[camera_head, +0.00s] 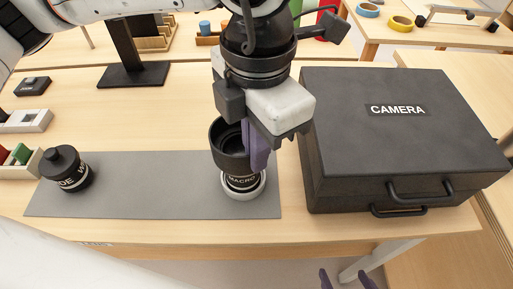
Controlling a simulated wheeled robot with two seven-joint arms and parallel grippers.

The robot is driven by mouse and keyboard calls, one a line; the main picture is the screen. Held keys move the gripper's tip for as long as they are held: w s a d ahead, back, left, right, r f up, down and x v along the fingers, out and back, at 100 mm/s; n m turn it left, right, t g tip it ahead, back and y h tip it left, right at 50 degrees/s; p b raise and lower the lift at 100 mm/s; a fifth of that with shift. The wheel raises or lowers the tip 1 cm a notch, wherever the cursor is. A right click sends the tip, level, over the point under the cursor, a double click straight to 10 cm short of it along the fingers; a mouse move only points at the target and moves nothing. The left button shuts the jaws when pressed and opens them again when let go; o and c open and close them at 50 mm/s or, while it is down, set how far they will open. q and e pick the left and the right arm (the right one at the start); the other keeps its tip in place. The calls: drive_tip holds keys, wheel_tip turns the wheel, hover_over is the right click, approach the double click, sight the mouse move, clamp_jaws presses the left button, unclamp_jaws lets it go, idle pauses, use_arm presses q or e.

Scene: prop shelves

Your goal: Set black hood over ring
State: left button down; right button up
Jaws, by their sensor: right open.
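The black hood (226,152) is a wide, open-topped black cylinder in the middle of the head view. It is directly above the black lens marked MACRO (240,183), whose base has a white ring (242,194) around it on the grey mat. My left gripper (258,150) points down with its purple fingers at the hood's right wall and appears shut on it. One finger is largely hidden. I cannot tell whether the hood touches the lens below. My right gripper (347,280) shows only its two purple fingertips at the bottom edge, apart and empty, in front of the table.
A black CAMERA case (400,130) stands close to the right of my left gripper. A black lens (66,169) stands on the left of the grey mat (150,185). Small trays line the left edge. A black stand (133,75) is behind. The mat's middle is clear.

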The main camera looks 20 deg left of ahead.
use_arm(q)
drive_tip(key=c, duration=2.5)
unclamp_jaws()
use_arm(e)
drive_tip(key=shift+f, duration=0.1)
use_arm(q)
drive_tip(key=o, duration=0.6)
drive_tip(key=shift+c, duration=0.2)
wheel_tip(320, 180, up, 10)
drive_tip(key=shift+r, duration=0.15)
use_arm(e)
drive_tip(key=r, duration=0.1)
drive_tip(key=a, duration=0.1)
drive_tip(key=w+r, duration=0.1)
drive_tip(key=shift+a+r, duration=0.25)
drive_tip(key=shift+r, duration=0.1)
use_arm(q)
drive_tip(key=shift+d, duration=0.1)
use_arm(e)
drive_tip(key=shift+s, duration=0.1)
